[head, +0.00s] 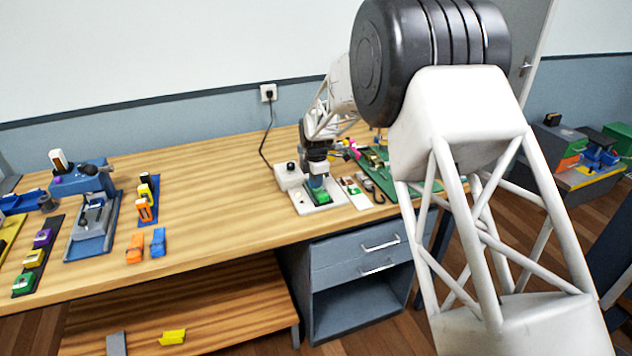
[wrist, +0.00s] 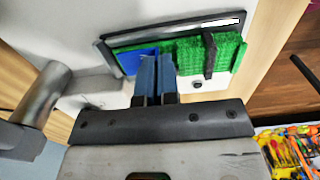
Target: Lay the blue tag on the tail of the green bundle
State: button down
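The green bundle (wrist: 190,56) lies in a grey-edged tray on a white device, with a black strap (wrist: 209,56) around it toward its right end. It also shows as a small green patch below my gripper in the head view (head: 322,196). A flat bright blue piece, seemingly the blue tag (wrist: 127,61), lies to the left of the green bundle in the wrist view. My gripper (wrist: 157,62) has its two blue-grey fingers close together over the right part of the blue piece, beside the bundle's left end. The fingertips' contact with the piece is unclear.
The white device (head: 320,205) stands near the bench's front edge. A green board (head: 375,170) with small parts is to its right. A blue block (head: 158,243), an orange block (head: 135,249) and a blue press (head: 90,215) stand left. Mid-bench is clear.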

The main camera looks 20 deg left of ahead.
jog(key=shift+f, duration=0.1)
jog(key=c, duration=1.6)
grip_release()
jog(key=shift+c, duration=0.2)
notch_tip(320, 180, up, 12)
jog(key=shift+d, duration=0.1)
